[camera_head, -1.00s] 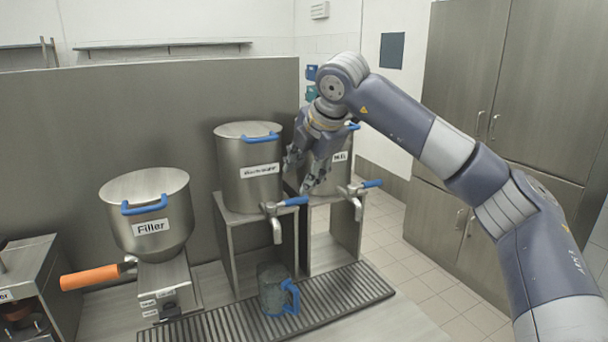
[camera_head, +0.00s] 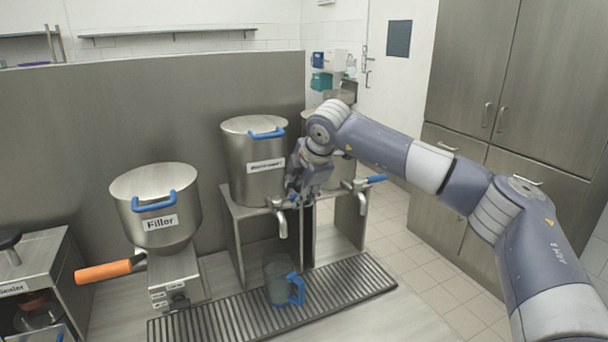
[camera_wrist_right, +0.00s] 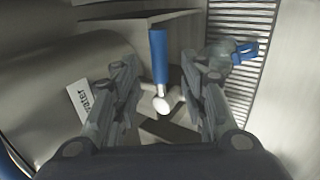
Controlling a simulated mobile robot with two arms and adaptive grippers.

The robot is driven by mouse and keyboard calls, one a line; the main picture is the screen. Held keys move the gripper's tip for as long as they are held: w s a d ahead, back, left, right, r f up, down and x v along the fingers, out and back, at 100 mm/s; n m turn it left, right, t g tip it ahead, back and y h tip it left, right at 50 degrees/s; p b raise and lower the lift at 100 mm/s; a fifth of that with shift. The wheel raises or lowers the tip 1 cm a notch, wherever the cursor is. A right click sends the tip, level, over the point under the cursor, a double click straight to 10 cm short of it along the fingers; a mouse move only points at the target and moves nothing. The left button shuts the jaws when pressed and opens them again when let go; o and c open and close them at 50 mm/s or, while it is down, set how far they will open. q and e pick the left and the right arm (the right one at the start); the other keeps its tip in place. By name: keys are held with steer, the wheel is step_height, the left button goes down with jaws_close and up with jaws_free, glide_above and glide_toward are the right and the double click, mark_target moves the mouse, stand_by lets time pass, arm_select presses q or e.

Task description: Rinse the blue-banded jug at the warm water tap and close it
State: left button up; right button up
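The jug (camera_head: 279,283), greyish with a blue handle, stands upright on the drain grate below the spout of the middle pot's tap (camera_head: 281,215). It also shows at the upper right of the right wrist view (camera_wrist_right: 222,55). The middle pot (camera_head: 255,165) carries a label whose end reads "water" in the wrist view. My right gripper (camera_head: 299,192) is at this tap and hides its lever in the head view. In the wrist view the blue tap lever (camera_wrist_right: 158,55) lies between my spread fingers (camera_wrist_right: 163,100), with gaps on both sides. I cannot tell whether water runs.
The drain grate (camera_head: 350,284) has free room right of the jug. A Filler pot (camera_head: 157,205) with an orange handle (camera_head: 103,271) stands on the left. A second tap with a blue lever (camera_head: 377,179) is close to the right of my gripper. Cabinets (camera_head: 480,90) stand at the right.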

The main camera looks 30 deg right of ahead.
steer(key=shift+w+f, duration=0.35)
steer(key=shift+f, duration=0.15)
jaws_close()
steer(key=m+b, duration=0.1)
steer(key=s+m+h+b, duration=0.1)
steer(key=b, duration=0.1)
steer(key=m+h+b, duration=0.1)
steer(key=shift+s+a+b, duration=0.25)
steer(key=shift+a+b, duration=0.1)
steer(key=shift+a, duration=0.05)
steer(key=shift+m, duration=0.3)
